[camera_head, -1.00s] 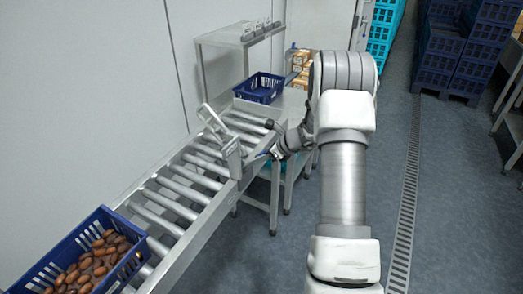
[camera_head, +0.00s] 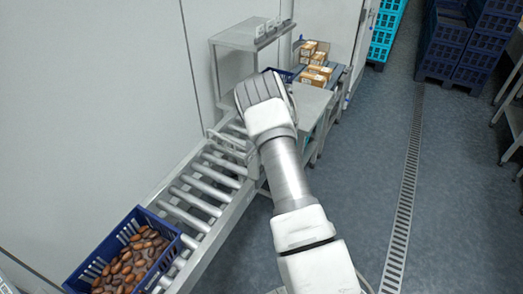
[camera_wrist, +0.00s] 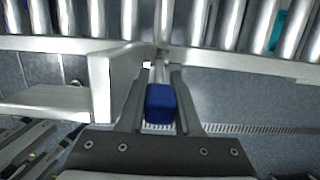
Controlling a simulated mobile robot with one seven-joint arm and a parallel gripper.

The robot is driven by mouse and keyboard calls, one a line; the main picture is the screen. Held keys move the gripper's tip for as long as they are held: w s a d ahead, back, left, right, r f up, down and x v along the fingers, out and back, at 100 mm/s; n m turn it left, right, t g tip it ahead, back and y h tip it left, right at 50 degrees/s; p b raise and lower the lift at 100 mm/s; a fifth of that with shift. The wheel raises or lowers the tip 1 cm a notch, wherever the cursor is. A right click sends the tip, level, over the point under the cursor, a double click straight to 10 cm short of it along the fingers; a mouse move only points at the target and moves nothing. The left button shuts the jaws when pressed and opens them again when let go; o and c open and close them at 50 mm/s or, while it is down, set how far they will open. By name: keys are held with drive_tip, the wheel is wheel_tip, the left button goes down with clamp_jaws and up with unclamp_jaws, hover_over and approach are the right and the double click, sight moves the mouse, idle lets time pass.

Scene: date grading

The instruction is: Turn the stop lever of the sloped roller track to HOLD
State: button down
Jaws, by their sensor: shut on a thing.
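The sloped roller track (camera_head: 223,213) runs along the wall in the head view. In the wrist view its rollers (camera_wrist: 130,18) and side rail (camera_wrist: 235,60) cross the top. The stop lever (camera_wrist: 160,103) shows there as a blue grip on a short pale stem, by the rail. My gripper (camera_wrist: 160,80) is shut on the blue grip, with one finger on each side. In the head view my arm hides the gripper and lever. A grey metal stop frame (camera_head: 226,142) shows above the rollers. No HOLD marking is readable.
A blue crate (camera_head: 168,258) of dates sits on the lower track. Behind my arm are a grey side table (camera_head: 308,100), a raised shelf (camera_head: 236,36) and cardboard boxes (camera_head: 313,78). Stacked blue crates (camera_head: 467,45) stand at the back right. The floor right of the track is clear.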

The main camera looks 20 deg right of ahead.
drive_tip(key=shift+w+a+g+h, duration=0.5)
drive_tip(key=shift+w+g+h, duration=0.1)
drive_tip(key=shift+w+g, duration=0.1)
drive_tip(key=shift+r, duration=0.1)
drive_tip(key=c, duration=0.8)
unclamp_jaws()
drive_tip(key=shift+w+a, duration=0.1)
drive_tip(key=shift+c, duration=0.2)
